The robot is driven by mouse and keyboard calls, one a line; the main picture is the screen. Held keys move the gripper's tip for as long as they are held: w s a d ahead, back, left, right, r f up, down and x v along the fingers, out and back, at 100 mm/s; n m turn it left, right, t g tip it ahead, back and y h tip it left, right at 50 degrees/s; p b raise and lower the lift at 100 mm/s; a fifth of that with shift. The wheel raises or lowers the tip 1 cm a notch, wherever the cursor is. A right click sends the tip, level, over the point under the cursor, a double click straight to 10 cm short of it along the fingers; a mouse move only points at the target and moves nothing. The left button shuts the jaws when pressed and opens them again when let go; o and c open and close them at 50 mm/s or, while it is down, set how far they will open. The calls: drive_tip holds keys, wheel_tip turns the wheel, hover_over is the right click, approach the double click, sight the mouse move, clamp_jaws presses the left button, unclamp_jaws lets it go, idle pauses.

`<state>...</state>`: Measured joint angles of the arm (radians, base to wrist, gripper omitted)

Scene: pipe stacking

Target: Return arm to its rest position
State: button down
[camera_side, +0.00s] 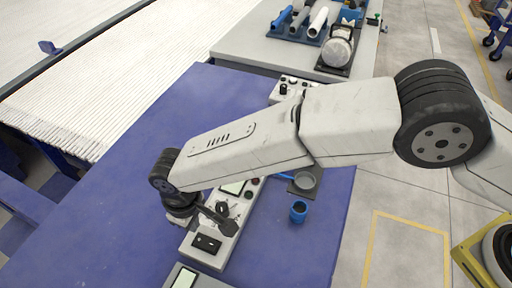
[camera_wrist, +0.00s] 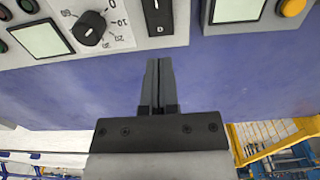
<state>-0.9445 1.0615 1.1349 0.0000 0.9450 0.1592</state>
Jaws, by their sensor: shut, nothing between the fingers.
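My gripper (camera_wrist: 158,68) points away from the wrist in the wrist view, its two dark fingers pressed together with nothing between them. In the side view, the gripper (camera_side: 228,227) shows as a small dark shape over the grey control panel (camera_side: 203,257). My arm stretches across the panel from the right and hides part of it. A blue pipe piece (camera_side: 298,212) stands upright on the blue table (camera_side: 120,205), right of the panel and apart from my gripper.
A rack at the back holds several pipes (camera_side: 318,22) on a light bench (camera_side: 250,47). A round white device (camera_side: 337,50) stands in front of them. A white roller conveyor (camera_side: 90,75) runs along the left. The table's left part is clear.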

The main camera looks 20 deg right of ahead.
drive_tip(key=shift+r, duration=0.35)
drive_tip(key=shift+w+d, duration=0.15)
drive_tip(key=w+d+r+m+t, duration=0.1)
drive_tip(key=w+d+r+m, duration=0.2)
drive_tip(key=d, duration=0.9)
drive_tip(key=w+d+r+m, duration=0.1)
drive_tip(key=w+d+r, duration=0.3)
drive_tip(key=d, duration=0.9)
drive_tip(key=s+d+m, duration=0.1)
drive_tip(key=s+d, duration=0.3)
drive_tip(key=d, duration=0.3)
drive_tip(key=s+d+r+m+t, duration=0.1)
drive_tip(key=s+d+m, duration=0.1)
drive_tip(key=s+d, duration=0.3)
drive_tip(key=s+d+r+m, duration=0.1)
drive_tip(key=s+d, duration=0.3)
drive_tip(key=d, duration=0.6)
drive_tip(key=shift+s+m+t, duration=0.25)
drive_tip(key=shift+m+t, duration=0.05)
drive_tip(key=shift+m, duration=0.2)
